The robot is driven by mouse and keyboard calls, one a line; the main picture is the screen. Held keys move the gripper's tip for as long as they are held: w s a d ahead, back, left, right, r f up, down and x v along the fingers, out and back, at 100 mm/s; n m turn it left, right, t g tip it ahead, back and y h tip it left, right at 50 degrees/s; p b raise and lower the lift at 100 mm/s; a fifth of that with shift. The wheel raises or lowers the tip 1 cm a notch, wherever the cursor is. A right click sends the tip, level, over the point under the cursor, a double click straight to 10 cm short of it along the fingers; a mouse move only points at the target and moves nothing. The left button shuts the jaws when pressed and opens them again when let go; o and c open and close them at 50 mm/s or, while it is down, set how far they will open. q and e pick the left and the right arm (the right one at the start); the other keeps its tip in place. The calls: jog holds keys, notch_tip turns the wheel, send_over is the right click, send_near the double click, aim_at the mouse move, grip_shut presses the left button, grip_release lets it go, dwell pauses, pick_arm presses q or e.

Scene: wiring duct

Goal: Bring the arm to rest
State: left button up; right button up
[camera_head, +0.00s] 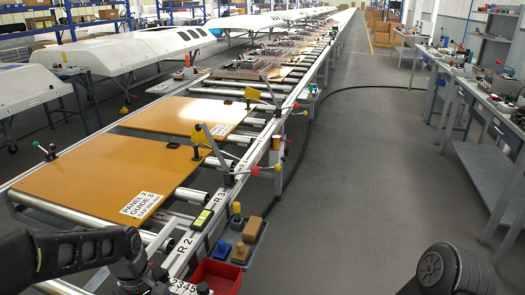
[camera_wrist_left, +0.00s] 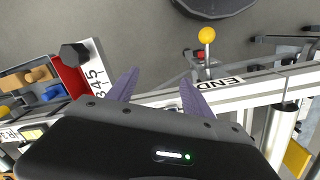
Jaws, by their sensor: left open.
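My left arm (camera_head: 75,252) reaches in from the left edge in the head view, over the near end of the conveyor line. In the left wrist view my left gripper (camera_wrist_left: 159,82) has its two purple fingers spread apart, with nothing between them. Below them are the white rail marked END (camera_wrist_left: 228,82) and the floor. In the head view the gripper's fingers cannot be made out clearly. Part of my right arm (camera_head: 452,270) shows at the bottom right; its gripper is out of view.
Orange panels (camera_head: 100,172) lie on the roller conveyor. A red bin (camera_head: 215,276) hangs at the rail near my left arm, also seen in the left wrist view (camera_wrist_left: 70,75). A yellow-knobbed lever (camera_wrist_left: 207,37) stands by the rail. The grey aisle (camera_head: 345,200) is clear; benches line the right.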

pick_arm(q)
jog(key=s+d+f+m+h, duration=0.1)
jog(key=s+d+f+m, duration=0.15)
jog(key=d+f, duration=0.4)
jog(key=s+d+f+m+h, duration=0.1)
jog(key=s+d+f+m, duration=0.2)
jog(key=f, duration=0.6)
jog(key=s+d+f+m+h, duration=0.1)
jog(key=s+d+f+m, duration=0.1)
jog(key=s+d+f, duration=0.7)
jog(key=shift+s+t, duration=0.3)
jog(key=shift+s, duration=0.6)
